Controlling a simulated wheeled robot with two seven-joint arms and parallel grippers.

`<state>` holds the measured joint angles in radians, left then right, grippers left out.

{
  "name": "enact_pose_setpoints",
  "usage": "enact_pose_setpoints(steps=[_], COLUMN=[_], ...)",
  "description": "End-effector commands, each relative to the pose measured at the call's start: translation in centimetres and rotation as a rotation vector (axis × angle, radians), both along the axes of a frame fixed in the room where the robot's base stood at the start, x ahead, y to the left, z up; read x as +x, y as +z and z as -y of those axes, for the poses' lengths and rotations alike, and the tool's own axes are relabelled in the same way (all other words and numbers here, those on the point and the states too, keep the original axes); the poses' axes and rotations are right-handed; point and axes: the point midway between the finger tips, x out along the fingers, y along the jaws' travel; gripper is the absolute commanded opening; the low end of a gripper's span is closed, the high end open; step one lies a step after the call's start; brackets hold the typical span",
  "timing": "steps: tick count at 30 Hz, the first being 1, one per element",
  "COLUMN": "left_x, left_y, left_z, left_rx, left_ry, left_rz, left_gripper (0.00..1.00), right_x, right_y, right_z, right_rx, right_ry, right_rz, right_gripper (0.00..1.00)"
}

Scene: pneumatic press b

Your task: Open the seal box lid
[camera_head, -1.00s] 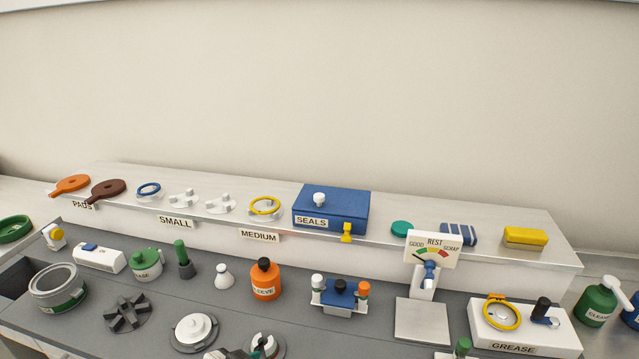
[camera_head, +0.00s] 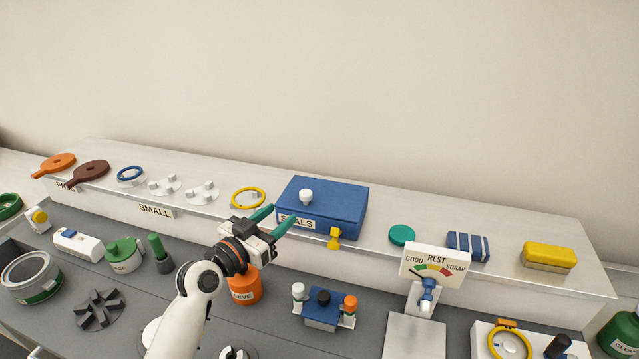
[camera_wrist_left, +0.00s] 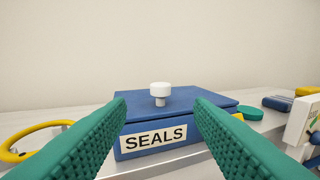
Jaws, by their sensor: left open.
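The blue seal box (camera_head: 345,204) sits on the raised back shelf, its lid closed flat on top. A white knob (camera_head: 306,196) stands on the lid near its front left, and a SEALS label (camera_head: 297,221) is on the front face. A yellow latch (camera_head: 334,238) hangs at the box's front right. My left gripper (camera_head: 274,220) is open and empty, just in front of the box's left front. In the left wrist view the white knob (camera_wrist_left: 160,93) lies between the two green fingers, beyond their tips. My right gripper is not in view.
A yellow ring (camera_head: 248,198) lies left of the box, and a teal disc (camera_head: 402,235) lies to its right. An orange container (camera_head: 246,289) stands below my left gripper. A gauge (camera_head: 435,265) stands at the right. The wall behind the shelf is bare.

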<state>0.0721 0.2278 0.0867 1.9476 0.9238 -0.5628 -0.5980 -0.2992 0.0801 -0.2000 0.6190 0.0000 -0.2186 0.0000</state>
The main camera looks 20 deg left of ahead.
Motion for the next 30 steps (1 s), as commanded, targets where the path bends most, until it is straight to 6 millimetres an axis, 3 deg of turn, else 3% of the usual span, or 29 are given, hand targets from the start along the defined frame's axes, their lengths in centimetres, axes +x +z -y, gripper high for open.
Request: enact_pose_setpoints(steps=[18, 30], left_x=[9.7, 11.0], left_y=[0.0, -0.2], left_z=[3.5, 4.1], left_rx=[-0.002, 0.000], left_ry=[-0.001, -0.001], left_rz=[-0.002, -0.002], left_gripper=[0.48, 0.48], right_x=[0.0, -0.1], right_y=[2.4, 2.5], right_z=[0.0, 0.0], right_rx=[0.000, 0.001], right_ry=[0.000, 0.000], right_rz=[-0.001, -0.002], right_gripper=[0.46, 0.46])
